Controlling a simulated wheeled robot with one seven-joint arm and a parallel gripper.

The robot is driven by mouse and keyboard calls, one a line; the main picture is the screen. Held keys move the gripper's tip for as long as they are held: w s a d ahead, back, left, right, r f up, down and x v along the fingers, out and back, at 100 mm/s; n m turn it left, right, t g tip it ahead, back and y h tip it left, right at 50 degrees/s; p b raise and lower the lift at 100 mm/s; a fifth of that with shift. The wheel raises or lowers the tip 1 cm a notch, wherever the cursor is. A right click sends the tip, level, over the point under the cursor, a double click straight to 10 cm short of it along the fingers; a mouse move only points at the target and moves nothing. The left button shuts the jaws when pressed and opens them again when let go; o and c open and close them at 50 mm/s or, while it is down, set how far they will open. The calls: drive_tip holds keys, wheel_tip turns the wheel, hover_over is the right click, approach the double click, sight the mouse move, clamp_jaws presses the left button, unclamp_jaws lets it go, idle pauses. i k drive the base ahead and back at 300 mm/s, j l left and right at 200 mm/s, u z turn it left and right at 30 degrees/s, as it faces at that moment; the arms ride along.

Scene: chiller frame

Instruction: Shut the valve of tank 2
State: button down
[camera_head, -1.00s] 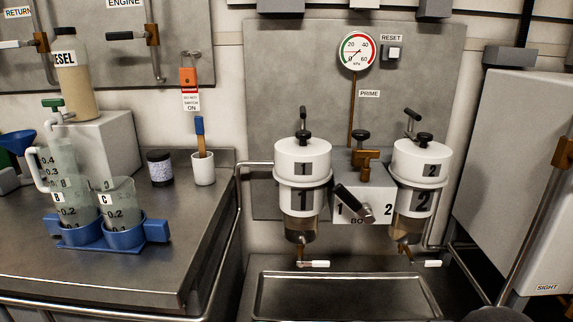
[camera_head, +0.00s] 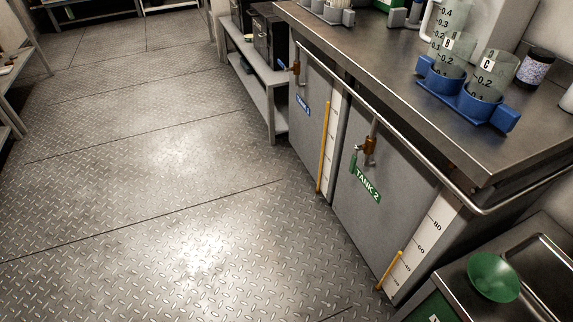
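Tank 2 is a grey cabinet front (camera_head: 393,199) under the counter, with a green "TANK 2" label (camera_head: 367,190). Its valve (camera_head: 369,146) is a brass body on a short vertical pipe near the top of that front. A small green-tipped handle (camera_head: 353,160) shows at the valve's left; it is too small to tell how the lever stands. My gripper is not in view.
Tank 1 (camera_head: 312,105), with a blue label and its own brass valve (camera_head: 296,67), is to the left. A rail (camera_head: 400,139) runs along the counter edge above the valves. The tread-plate floor (camera_head: 170,190) is clear.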

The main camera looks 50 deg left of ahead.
sight(356, 149)
drive_tip(key=u, duration=1.5)
drive_tip(key=i+l+u, duration=0.45)
drive_tip(key=i, duration=0.2)
drive_tip(key=j, duration=0.1)
